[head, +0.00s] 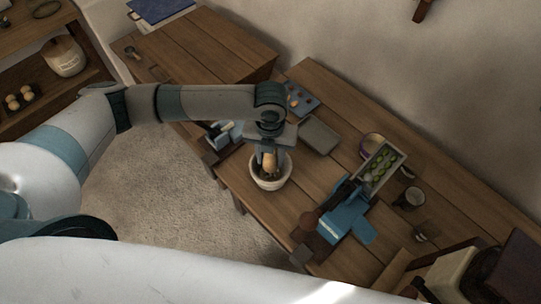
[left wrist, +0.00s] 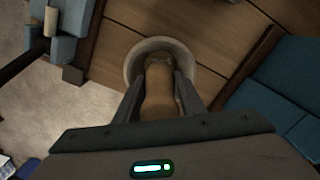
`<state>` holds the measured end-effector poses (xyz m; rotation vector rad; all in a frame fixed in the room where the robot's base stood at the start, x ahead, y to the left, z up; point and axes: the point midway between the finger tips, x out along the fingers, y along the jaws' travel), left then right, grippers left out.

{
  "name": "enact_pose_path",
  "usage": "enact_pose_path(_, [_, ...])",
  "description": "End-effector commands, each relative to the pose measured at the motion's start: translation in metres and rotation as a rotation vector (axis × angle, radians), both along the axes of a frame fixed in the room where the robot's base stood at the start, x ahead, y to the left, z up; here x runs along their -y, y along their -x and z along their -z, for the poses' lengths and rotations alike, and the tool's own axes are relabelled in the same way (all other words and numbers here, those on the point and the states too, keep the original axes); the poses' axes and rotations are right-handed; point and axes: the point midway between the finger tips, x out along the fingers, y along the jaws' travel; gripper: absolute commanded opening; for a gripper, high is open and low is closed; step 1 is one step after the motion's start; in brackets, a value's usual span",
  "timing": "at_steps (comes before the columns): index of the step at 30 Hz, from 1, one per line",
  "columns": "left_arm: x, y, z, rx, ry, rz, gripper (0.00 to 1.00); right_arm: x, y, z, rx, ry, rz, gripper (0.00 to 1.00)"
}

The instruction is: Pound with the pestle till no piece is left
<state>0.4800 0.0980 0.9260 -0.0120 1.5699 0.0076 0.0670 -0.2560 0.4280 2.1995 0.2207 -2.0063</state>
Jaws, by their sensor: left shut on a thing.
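A pale mortar (head: 270,183) stands on the wooden table near its front edge. My left gripper (head: 269,155) is right above it, pointing down, shut on a light wooden pestle (head: 269,164). In the left wrist view the pestle (left wrist: 159,88) is between the two fingers and its lower end reaches into the mortar (left wrist: 135,66). The mortar's inside is mostly hidden by the pestle and fingers, so I cannot tell what pieces lie in it. My right gripper cannot be made out in these views.
A grey board (head: 319,135) lies behind the mortar. A blue-grey tray (head: 301,99) with small items lies at the back. Bare table shows between the mortar and the blue item.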

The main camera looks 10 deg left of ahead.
Motion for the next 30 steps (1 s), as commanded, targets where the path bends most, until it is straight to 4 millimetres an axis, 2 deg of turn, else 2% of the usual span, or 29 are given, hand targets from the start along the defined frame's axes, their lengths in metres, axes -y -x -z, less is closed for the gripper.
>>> enact_pose_path(18, [0.0, 0.0, 0.033, 0.0, 0.0, 0.0, 0.0, 0.0, 0.0, 0.018, 0.0, 0.0, 0.0, 0.31])
enact_pose_path(25, [0.0, 0.0, 0.027, 0.0, 0.0, 0.0, 0.0, 0.0, 0.0, 0.012, 0.0, 0.0, 0.0, 0.31])
enact_pose_path(30, [0.0, 0.0, 0.012, 0.0, 0.0, 0.0, 0.0, 0.0, 0.0, -0.002, 0.0, 0.0, 0.0, 0.31])
